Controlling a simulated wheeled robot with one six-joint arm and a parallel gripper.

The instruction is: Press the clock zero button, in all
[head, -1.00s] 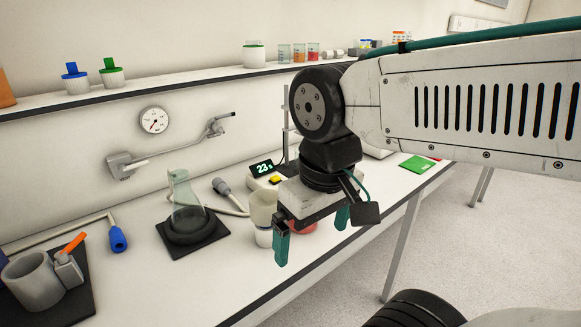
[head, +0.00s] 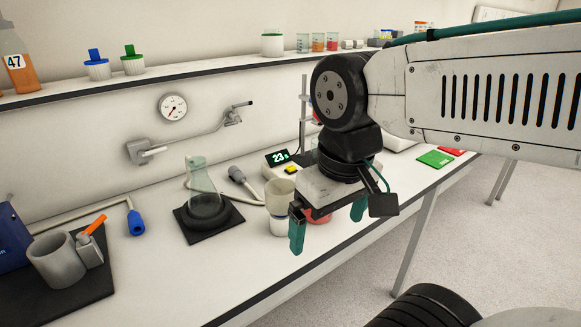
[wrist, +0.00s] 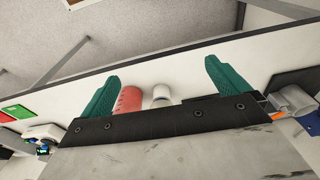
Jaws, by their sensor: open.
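The clock (head: 278,158) stands on the bench in the head view, behind and to the left of my gripper in the picture. Its dark display reads 23 s. A yellow button (head: 291,169) shows on its front right, just above my gripper's wrist block. My gripper (head: 327,228) is open with its teal fingers pointing down, apart from the clock. In the wrist view my gripper (wrist: 162,70) spans a gap, with nothing held. I cannot make out the clock for certain in the wrist view.
A beige-topped white cup (head: 279,226) and a red container (head: 319,216) stand close by my fingers. The red container (wrist: 128,100) also shows in the wrist view. A flask (head: 203,182) sits on a black pad to the left. The shelf (head: 200,73) runs above.

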